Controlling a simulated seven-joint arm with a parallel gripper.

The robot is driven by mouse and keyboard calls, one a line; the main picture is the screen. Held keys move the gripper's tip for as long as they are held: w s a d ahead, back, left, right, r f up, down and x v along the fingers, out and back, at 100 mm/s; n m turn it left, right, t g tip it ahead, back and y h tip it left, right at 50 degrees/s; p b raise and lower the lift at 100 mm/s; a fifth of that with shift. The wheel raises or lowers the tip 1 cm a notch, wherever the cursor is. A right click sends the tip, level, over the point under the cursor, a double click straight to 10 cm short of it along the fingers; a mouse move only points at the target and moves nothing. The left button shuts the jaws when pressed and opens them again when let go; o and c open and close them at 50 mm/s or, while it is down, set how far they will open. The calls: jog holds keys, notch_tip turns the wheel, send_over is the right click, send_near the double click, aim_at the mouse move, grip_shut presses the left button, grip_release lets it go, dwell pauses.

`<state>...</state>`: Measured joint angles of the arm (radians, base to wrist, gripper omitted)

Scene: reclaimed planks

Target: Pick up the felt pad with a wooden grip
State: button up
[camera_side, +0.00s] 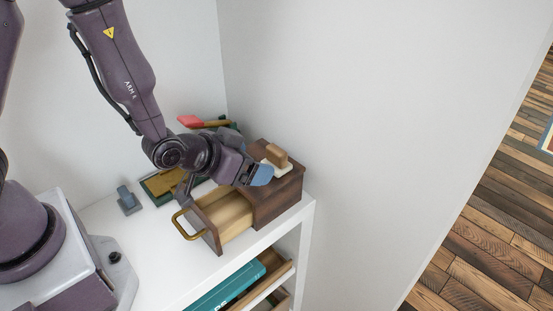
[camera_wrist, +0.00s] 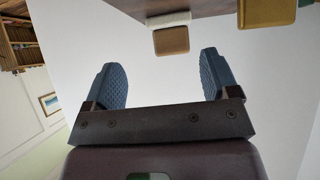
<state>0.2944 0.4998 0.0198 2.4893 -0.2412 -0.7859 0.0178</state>
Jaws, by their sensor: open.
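The felt pad with a wooden grip (camera_side: 276,158) sits on top of a dark wooden box (camera_side: 280,192) in the side view: a pale pad with a tan wooden block on it. In the wrist view its wooden grip (camera_wrist: 171,40) shows near the top, with the whitish felt (camera_wrist: 168,19) at its edge. My gripper (camera_side: 261,174) is beside the pad, to its left and slightly nearer the camera. Its two blue fingers in the wrist view (camera_wrist: 164,78) are wide apart with nothing between them; the pad is beyond the fingertips.
The box's drawer (camera_side: 225,213) is pulled open below my gripper, with a brass handle (camera_side: 184,226). A green tray with a mustard inside (camera_side: 160,187), a red-ended item (camera_side: 190,121) and a small grey object (camera_side: 128,200) lie behind. White walls stand close behind the box.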

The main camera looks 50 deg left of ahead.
aim_at(273, 151)
notch_tip(273, 151, up, 6)
jog(key=w+t, duration=0.3)
jog(key=t, duration=0.2)
jog(key=shift+y, duration=0.3)
jog(key=f, duration=0.7)
jog(key=shift+a, duration=0.4)
jog(key=w, duration=0.2)
jog(key=w+f, duration=0.1)
jog(key=w, duration=0.1)
jog(key=shift+w, duration=0.4)
jog(key=c, duration=1)
